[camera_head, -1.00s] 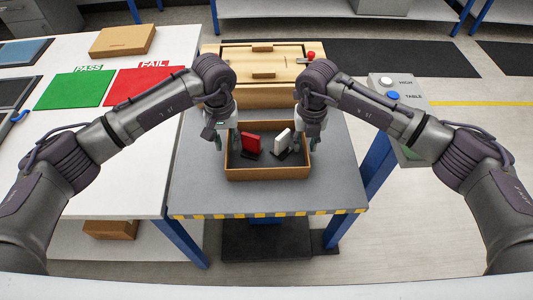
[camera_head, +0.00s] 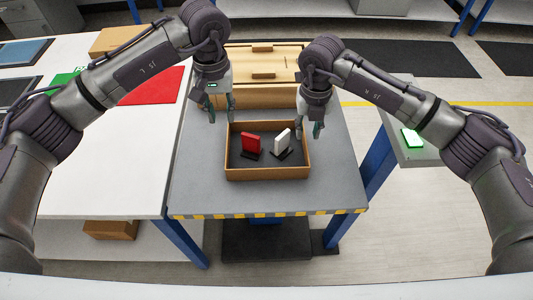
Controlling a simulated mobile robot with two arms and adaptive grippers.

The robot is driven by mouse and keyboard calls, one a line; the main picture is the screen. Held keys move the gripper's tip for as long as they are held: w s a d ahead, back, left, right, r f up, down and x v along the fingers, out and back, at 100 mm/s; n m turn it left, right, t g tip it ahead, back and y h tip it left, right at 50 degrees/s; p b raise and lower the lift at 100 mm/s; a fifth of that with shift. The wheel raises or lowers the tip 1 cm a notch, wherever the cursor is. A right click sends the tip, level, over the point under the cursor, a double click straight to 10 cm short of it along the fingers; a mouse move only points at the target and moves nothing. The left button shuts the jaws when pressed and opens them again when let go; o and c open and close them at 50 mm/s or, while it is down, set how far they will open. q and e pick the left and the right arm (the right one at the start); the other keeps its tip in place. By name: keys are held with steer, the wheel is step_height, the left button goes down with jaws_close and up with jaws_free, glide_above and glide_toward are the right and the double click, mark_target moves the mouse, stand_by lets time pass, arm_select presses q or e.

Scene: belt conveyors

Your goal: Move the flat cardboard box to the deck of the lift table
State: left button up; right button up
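A shallow open-topped cardboard box (camera_head: 268,173) rests flat on the grey deck (camera_head: 200,195) with the yellow-and-black striped front edge. It holds a red item (camera_head: 250,144) and a white item (camera_head: 281,141) on dark bases. My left gripper (camera_head: 220,112) is open and empty, above and behind the box's left back corner. My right gripper (camera_head: 309,130) is open and empty, just above the box's right back corner. Another low cardboard box (camera_head: 112,40), closed, lies on the white table at the back left, partly hidden by my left arm.
A wooden crate (camera_head: 265,93) stands behind the open box. The white table (camera_head: 110,170) with green (camera_head: 66,76) and red mats (camera_head: 158,86) adjoins at left. A control stand (camera_head: 395,140) with a green-lit button is at right, partly hidden. The deck's front is clear.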

step_height(320, 180, up, 6)
steer(key=shift+r, duration=0.25)
steer(key=shift+s, duration=0.1)
stand_by(0.4)
